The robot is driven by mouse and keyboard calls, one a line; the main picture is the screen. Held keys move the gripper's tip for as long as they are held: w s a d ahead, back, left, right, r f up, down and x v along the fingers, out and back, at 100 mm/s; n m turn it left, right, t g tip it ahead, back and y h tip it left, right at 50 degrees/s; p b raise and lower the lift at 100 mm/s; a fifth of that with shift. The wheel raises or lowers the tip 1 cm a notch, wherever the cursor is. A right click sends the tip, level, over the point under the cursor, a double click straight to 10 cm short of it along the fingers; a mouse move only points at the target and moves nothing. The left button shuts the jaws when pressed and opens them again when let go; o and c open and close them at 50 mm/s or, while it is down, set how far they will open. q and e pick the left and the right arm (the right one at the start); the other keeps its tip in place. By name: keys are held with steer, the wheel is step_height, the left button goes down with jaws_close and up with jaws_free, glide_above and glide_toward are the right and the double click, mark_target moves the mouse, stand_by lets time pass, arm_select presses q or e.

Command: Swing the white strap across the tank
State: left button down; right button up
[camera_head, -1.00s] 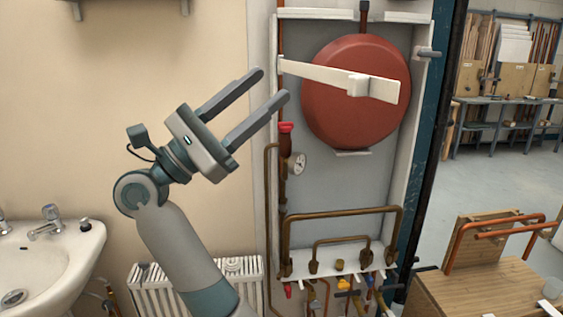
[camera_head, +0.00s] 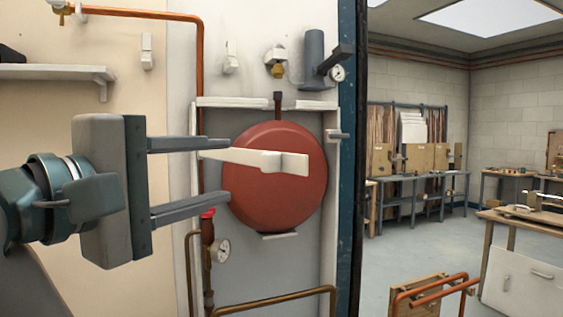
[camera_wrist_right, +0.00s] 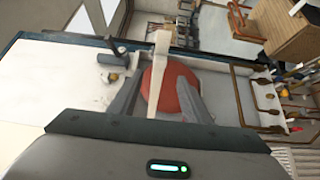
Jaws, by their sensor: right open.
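The red round tank (camera_head: 272,190) is mounted in the wall booth. The white strap (camera_head: 243,156) reaches from the booth's left post out in front of the upper tank, sloping slightly down to a blocky free end at the right. My right gripper (camera_head: 228,170) is open and empty, its fingers pointing right toward the tank, with the upper finger's tip overlapping the strap's left part in the picture. In the right wrist view the strap (camera_wrist_right: 160,55) and tank (camera_wrist_right: 168,92) show between the spread fingers (camera_wrist_right: 160,80). Contact cannot be told. My left gripper is out of view.
A grey peg (camera_head: 338,134) sticks out at the booth's right edge. A red-capped pipe fitting (camera_head: 207,225) and a gauge (camera_head: 221,250) stand below the gripper. Copper pipe (camera_head: 199,80) runs up the left post. Open floor lies right of the booth.

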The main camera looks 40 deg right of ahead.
glide_toward(277, 161)
steer(key=w+d, duration=0.1)
steer(key=w, duration=0.1)
steer(key=p+x, duration=0.2)
steer(key=x, duration=0.8)
steer(key=shift+s, duration=0.1)
arm_select(q)
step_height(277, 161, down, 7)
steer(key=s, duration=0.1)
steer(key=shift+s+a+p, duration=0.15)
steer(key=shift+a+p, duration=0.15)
steer(key=shift+p, duration=0.05)
arm_select(e)
steer(key=shift+x, duration=0.95)
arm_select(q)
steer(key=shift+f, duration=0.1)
arm_select(e)
steer(key=shift+f, duration=0.15)
steer(key=shift+c, duration=0.4)
jaws_close()
